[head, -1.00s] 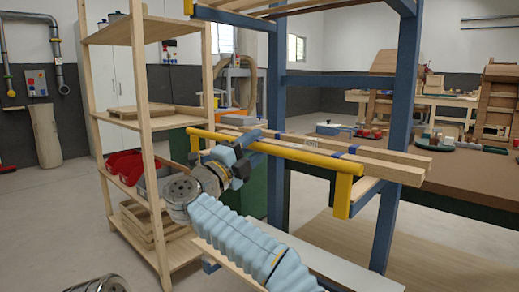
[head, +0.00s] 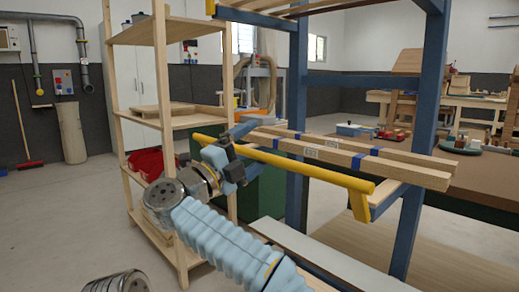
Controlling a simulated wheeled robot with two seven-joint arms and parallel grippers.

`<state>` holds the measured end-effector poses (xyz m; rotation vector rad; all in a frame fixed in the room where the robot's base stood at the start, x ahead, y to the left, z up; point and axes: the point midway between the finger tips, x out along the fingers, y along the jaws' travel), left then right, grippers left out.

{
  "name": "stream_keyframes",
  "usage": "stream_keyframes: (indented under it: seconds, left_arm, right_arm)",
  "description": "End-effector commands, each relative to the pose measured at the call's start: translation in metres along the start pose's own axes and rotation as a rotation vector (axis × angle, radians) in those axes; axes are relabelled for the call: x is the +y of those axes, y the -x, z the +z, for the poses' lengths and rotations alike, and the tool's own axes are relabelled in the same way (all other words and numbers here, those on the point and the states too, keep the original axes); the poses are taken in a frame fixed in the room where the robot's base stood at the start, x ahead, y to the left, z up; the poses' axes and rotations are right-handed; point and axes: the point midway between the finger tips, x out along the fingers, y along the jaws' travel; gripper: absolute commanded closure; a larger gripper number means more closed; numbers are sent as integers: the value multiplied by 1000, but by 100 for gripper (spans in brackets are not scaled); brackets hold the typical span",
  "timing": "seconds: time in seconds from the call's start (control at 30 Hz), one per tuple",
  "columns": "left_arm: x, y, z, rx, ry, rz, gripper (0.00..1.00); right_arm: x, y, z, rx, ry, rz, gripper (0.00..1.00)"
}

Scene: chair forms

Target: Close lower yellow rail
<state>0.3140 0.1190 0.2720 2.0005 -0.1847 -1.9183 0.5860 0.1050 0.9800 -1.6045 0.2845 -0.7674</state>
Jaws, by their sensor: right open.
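The lower yellow rail (head: 300,166) runs across the front of the blue rack, before two light wooden planks (head: 345,158). Its bent yellow end arm (head: 359,207) slants at the right end, near the blue post. A gap shows between the rail and the planks. My right gripper (head: 236,151) is open at the left part of the rail, with its dark and blue fingers above and below the bar. Whether the fingers touch the rail I cannot tell. My wrist and arm hide part of what lies below. My left gripper is not in view.
Blue rack posts (head: 420,140) stand close to the rail. A wooden shelf unit (head: 161,100) with red bins (head: 148,163) stands at left. A brown workbench (head: 480,190) lies behind at right. Open floor shows at far left.

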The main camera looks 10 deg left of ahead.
Motion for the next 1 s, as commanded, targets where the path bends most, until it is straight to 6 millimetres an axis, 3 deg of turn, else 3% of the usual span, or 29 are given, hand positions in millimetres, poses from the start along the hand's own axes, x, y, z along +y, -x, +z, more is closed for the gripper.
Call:
stream_keyframes:
  seconds: [0.03,0.1,0.57,0.6,0.63,1.0]
  left_arm:
    - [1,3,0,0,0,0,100]
    - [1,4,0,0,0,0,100]
    - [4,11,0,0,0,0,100]
    - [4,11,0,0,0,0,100]
    - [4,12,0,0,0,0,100]
    - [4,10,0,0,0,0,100]
  right_arm:
    - [-14,8,0,-11,-12,-18,29]
    - [-17,13,0,-13,-13,-18,24]
    - [-37,44,0,-16,-12,-19,24]
    - [-38,46,0,-17,-11,-18,34]
    - [-38,47,0,-16,-12,-18,52]
    - [-32,48,-1,-7,-7,-10,52]
